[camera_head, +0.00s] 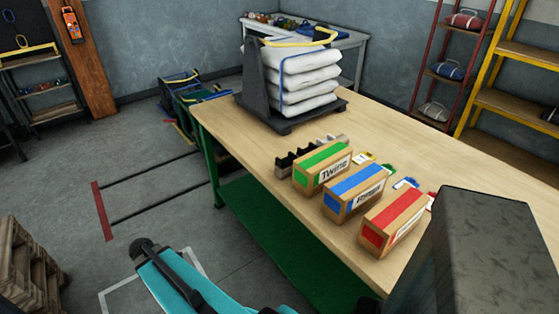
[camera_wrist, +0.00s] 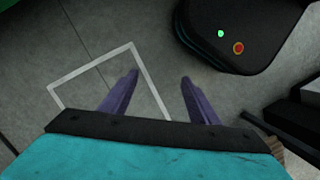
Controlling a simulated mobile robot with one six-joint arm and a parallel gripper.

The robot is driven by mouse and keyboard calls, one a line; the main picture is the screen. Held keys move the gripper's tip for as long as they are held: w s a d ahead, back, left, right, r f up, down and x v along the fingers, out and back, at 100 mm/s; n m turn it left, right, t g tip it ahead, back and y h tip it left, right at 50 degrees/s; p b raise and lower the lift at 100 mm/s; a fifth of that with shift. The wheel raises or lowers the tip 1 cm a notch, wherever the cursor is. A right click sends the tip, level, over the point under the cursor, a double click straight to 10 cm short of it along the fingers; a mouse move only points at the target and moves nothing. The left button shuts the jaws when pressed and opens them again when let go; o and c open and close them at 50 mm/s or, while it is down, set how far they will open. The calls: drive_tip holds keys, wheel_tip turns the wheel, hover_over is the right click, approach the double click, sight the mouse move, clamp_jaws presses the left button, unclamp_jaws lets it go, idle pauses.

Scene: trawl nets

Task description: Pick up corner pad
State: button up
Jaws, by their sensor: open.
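My gripper (camera_wrist: 159,76) is open and empty in the wrist view, its two purple fingers apart above the grey floor. Nothing lies between the fingers. In the head view my teal arm is at the bottom, left of the table, and the gripper's fingers are not visible there. I cannot identify a corner pad for sure. A row of small black and grey notched pieces (camera_head: 300,157) stands on the table behind the green-striped box, partly hidden by it; these may be corner pads.
The wooden table (camera_head: 400,128) holds green-striped (camera_head: 321,167), blue-striped (camera_head: 354,193) and red-striped (camera_head: 392,221) boxes. A stack of white sacks (camera_head: 309,80) stands in a dark frame at its far end. A wooden pallet stack (camera_head: 32,262) is at lower left. The floor left of the table is largely clear.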

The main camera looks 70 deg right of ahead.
drive_tip(key=s+d+r+n+t+h+p, duration=0.1)
drive_tip(key=d+r+n+h+p, duration=0.2)
drive_tip(key=d+r, duration=1.95)
drive_tip(key=s+d+r+n+p, duration=0.1)
drive_tip(key=s+d+r, duration=0.7)
drive_tip(key=r, duration=0.3)
drive_tip(key=s+d+r+n+p, duration=0.2)
drive_tip(key=s+d+r, duration=0.6)
drive_tip(key=d+r, duration=0.2)
drive_tip(key=shift+d+r+n+g, duration=0.2)
drive_tip(key=shift+r+n+g, duration=0.1)
drive_tip(key=shift+r, duration=0.3)
drive_tip(key=p, duration=0.2)
hover_over(280, 160)
drive_tip(key=w+a, duration=0.2)
wheel_tip(280, 160, down, 8)
drive_tip(key=shift+s+a, duration=0.15)
drive_tip(key=shift+p+x, duration=0.9)
drive_tip(key=shift+x, duration=1.7)
